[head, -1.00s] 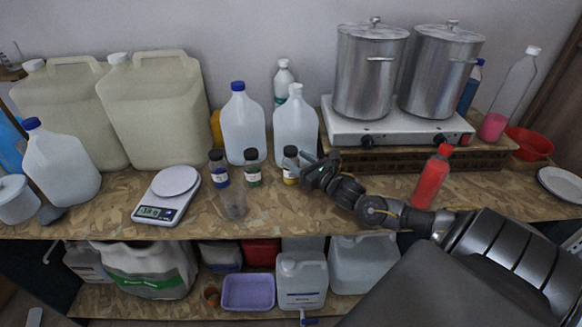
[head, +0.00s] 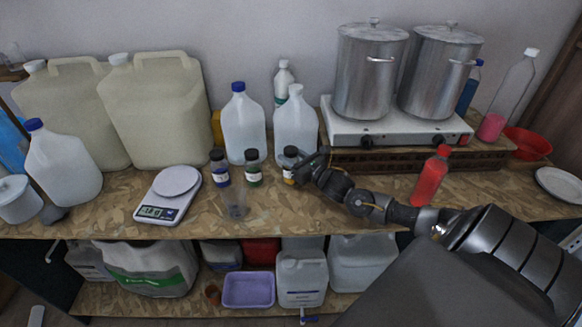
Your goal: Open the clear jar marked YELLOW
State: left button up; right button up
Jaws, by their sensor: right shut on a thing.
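Three small clear jars with dark lids stand in a row on the bench. The rightmost, with yellowish contents, is the YELLOW jar (head: 288,176); its label is too small to read. Its dark lid (head: 290,151) still appears to sit on top. My right gripper (head: 299,161) comes in from the right and is shut at the top of this jar, on its lid as far as I can tell; the fingertips partly hide the contact. The jar stands upright on the bench. My left gripper is not in view.
A jar with blue contents (head: 220,173) and one with green contents (head: 253,173) stand just left. A clear beaker (head: 236,205) is in front, a scale (head: 168,195) further left. White jugs (head: 295,125) stand behind. A red bottle (head: 430,178) stands right, near my arm.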

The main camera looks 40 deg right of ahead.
jog(key=shift+f, duration=0.1)
jog(key=shift+r+b, duration=0.55)
jog(key=shift+b, duration=0.1)
jog(key=s+a+r+b, duration=0.2)
jog(key=s+a+r, duration=0.1)
jog(key=r, duration=0.1)
jog(key=s+a+r+b, duration=0.2)
jog(key=s+a+r, duration=0.1)
jog(key=r, duration=0.1)
jog(key=s+a+r+b, duration=0.2)
jog(key=s+a+r, duration=0.1)
jog(key=a+r, duration=0.1)
jog(key=shift+s+b, duration=0.35)
jog(key=shift+s, duration=0.05)
jog(key=o, duration=0.6)
grip_shut()
